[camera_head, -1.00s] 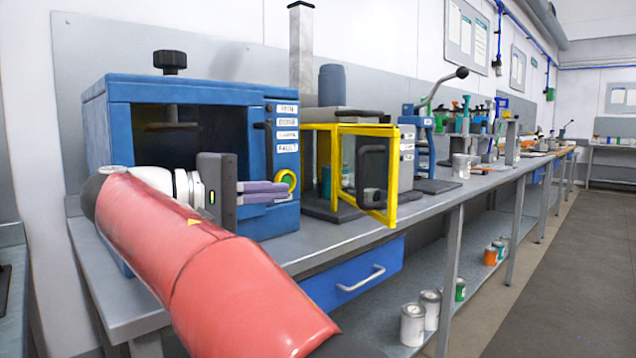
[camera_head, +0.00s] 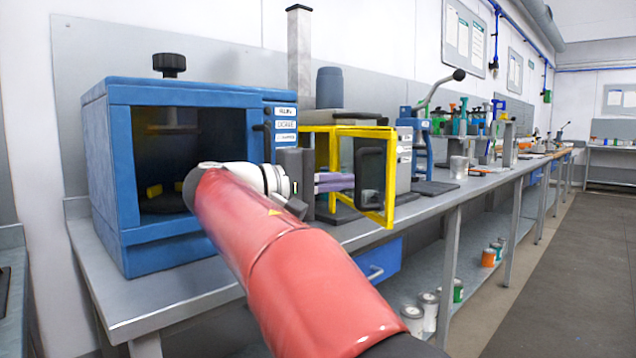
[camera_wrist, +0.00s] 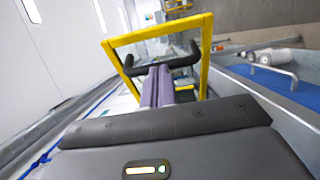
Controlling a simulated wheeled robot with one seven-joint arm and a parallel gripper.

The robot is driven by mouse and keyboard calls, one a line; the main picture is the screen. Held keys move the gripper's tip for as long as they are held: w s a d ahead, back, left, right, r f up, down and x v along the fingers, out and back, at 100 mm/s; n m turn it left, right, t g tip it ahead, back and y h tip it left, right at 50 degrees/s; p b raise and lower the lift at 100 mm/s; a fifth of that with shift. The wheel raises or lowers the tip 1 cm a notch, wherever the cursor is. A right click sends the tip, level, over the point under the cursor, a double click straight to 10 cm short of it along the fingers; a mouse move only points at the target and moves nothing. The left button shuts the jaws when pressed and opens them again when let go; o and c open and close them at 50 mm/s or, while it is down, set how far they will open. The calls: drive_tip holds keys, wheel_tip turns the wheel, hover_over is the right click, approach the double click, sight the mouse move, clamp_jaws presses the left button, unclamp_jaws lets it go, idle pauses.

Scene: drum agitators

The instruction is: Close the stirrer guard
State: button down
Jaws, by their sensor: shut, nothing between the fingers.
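The stirrer guard (camera_head: 388,176) is a yellow-framed panel with a black handle (camera_head: 370,178). In the head view it stands swung out from the yellow frame of the stirrer machine, so it is open. My gripper (camera_head: 345,182) has purple fingers, shut and empty, pointing right at the inner or near side of the guard, close to the handle. In the wrist view the yellow guard frame (camera_wrist: 205,55) surrounds the fingertips (camera_wrist: 157,72), and the black handle (camera_wrist: 185,58) lies just beyond them. I cannot tell whether the fingers touch the guard.
A blue cabinet machine (camera_head: 120,180) with a dark window stands left of my arm. A blue lever press (camera_head: 422,150) stands to the right along the bench (camera_head: 430,203). A blue drawer (camera_head: 390,258) is under the bench, and cans (camera_head: 428,312) sit on the lower shelf.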

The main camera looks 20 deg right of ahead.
drive_tip(key=shift+d, duration=0.3)
